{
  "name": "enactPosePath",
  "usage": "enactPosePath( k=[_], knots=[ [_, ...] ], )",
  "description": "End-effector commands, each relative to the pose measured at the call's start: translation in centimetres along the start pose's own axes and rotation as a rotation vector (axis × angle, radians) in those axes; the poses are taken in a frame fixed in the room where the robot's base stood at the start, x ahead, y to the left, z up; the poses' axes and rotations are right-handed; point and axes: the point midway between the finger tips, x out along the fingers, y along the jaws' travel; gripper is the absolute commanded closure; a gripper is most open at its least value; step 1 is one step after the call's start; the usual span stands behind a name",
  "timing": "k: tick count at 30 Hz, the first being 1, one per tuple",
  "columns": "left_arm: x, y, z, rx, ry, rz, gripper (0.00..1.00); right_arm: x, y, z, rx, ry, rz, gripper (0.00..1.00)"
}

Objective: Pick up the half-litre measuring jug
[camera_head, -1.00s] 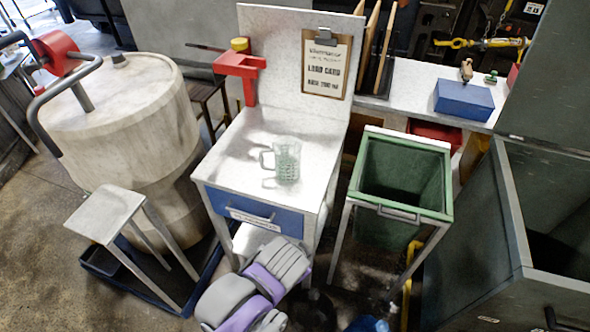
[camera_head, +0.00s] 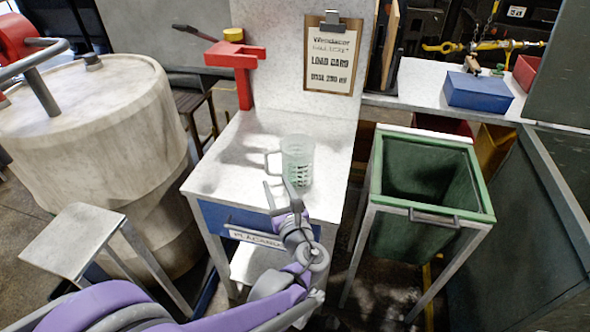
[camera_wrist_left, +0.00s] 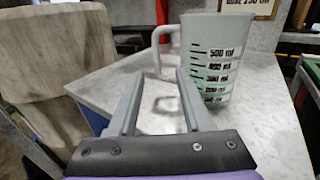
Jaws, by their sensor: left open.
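The clear greenish measuring jug (camera_head: 298,160) stands upright on the small white-topped table (camera_head: 222,178), its handle on the left in the head view. In the left wrist view the jug (camera_wrist_left: 222,62) shows black markings up to 500 ml, with its handle (camera_wrist_left: 157,50) to the left. My left gripper (camera_head: 279,190) is open and empty in front of the jug, over the table's front part. In the left wrist view its two fingers (camera_wrist_left: 155,85) point towards the handle, with the jug's body right of them. I see no contact. My right gripper is not in view.
A red bracket (camera_head: 235,60) and a load card on a clipboard (camera_head: 331,60) are at the table's back. A green bin (camera_head: 377,180) stands to the right and a large pale drum (camera_head: 90,130) to the left. The tabletop around the jug is clear.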

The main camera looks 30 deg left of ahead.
Motion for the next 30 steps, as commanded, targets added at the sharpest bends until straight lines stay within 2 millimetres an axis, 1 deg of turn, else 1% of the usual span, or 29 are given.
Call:
enactPosePath(
  k=[1, 3, 11, 15, 19, 22, 28, 29, 30],
  knots=[
    [1.0, 0.2, 0.0, 0.0, -0.001, 0.006, 0.5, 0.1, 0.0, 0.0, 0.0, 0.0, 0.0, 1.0],
    [2.0, 0.2, 0.0, 0.0, 0.0, 0.005, 0.5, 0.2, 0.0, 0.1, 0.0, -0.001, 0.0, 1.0],
    [4.2, 0.2, 0.1, -0.003, 0.001, 0.003, 0.5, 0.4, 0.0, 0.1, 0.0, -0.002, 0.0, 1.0],
    [6.4, 0.5, 0.1, -0.003, 0.002, 0.005, 0.5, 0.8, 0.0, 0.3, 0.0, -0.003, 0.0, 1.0],
    [8.0, 0.5, 0.2, -0.004, 0.002, 0.004, 0.5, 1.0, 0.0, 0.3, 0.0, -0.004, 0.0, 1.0],
    [8.5, 0.4, 0.2, -0.005, 0.002, 0.002, 0.5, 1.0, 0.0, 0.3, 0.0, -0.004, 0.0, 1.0],
    [8.6, 0.4, 0.2, -0.005, 0.002, 0.001, 0.5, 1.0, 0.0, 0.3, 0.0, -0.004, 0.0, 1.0],
    [8.6, 0.4, 0.2, -0.005, 0.002, 0.001, 0.52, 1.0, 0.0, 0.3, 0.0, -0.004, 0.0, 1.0],
    [8.6, 0.4, 0.2, -0.005, 0.002, 0.001, 0.59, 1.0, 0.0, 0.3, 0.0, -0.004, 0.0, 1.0]
  ],
)
